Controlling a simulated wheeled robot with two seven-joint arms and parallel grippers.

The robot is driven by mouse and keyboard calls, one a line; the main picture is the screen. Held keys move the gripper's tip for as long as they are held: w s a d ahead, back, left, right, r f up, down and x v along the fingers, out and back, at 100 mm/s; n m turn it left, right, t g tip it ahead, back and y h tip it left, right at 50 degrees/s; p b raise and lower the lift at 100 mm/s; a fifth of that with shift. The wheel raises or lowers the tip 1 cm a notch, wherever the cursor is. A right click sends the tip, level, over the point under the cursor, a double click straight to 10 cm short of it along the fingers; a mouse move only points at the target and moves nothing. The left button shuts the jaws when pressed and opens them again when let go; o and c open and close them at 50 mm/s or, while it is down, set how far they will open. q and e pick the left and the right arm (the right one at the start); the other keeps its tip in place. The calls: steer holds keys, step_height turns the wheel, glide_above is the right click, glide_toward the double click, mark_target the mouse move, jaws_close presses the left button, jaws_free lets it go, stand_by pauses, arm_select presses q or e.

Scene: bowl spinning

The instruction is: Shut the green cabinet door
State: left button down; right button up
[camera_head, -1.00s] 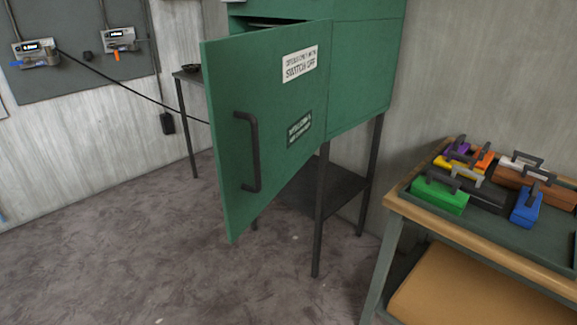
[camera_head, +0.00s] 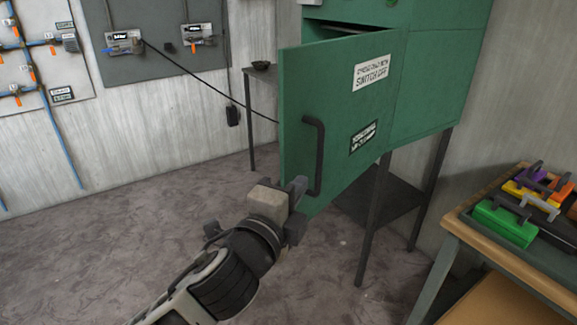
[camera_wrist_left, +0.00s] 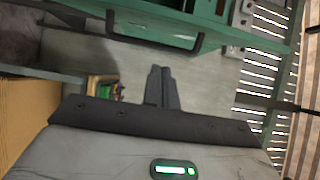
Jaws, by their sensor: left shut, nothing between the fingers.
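The green cabinet door (camera_head: 335,120) stands open, swung out toward me, with a dark bar handle (camera_head: 318,158) near its free edge. It hangs on the green cabinet (camera_head: 440,75), which stands on dark legs against the wall. My left gripper (camera_head: 298,188) is in front of the door's lower part, close to the handle's lower end; I cannot tell whether it touches. In the left wrist view its fingers (camera_wrist_left: 161,88) are together and empty, and the dark handle (camera_wrist_left: 155,42) shows beyond them. My right gripper is not in view.
A workbench (camera_head: 480,240) with coloured toolboxes, one of them green (camera_head: 505,222), stands at the right. A small dark table (camera_head: 258,72) is behind the door. Wall panels (camera_head: 150,30) are at the back left. The floor left of the door is clear.

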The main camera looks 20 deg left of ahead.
mark_target(288, 170)
arm_select(q)
steer(key=shift+w+a+p, duration=0.15)
steer(key=shift+w+a, duration=0.4)
steer(key=shift+w, duration=0.35)
steer(key=shift+w+a+p, duration=0.2)
steer(key=shift+w+a, duration=0.35)
steer(key=shift+w, duration=0.35)
steer(key=shift+w+a+p, duration=0.15)
steer(key=shift+w+a, duration=0.4)
steer(key=shift+w, duration=0.35)
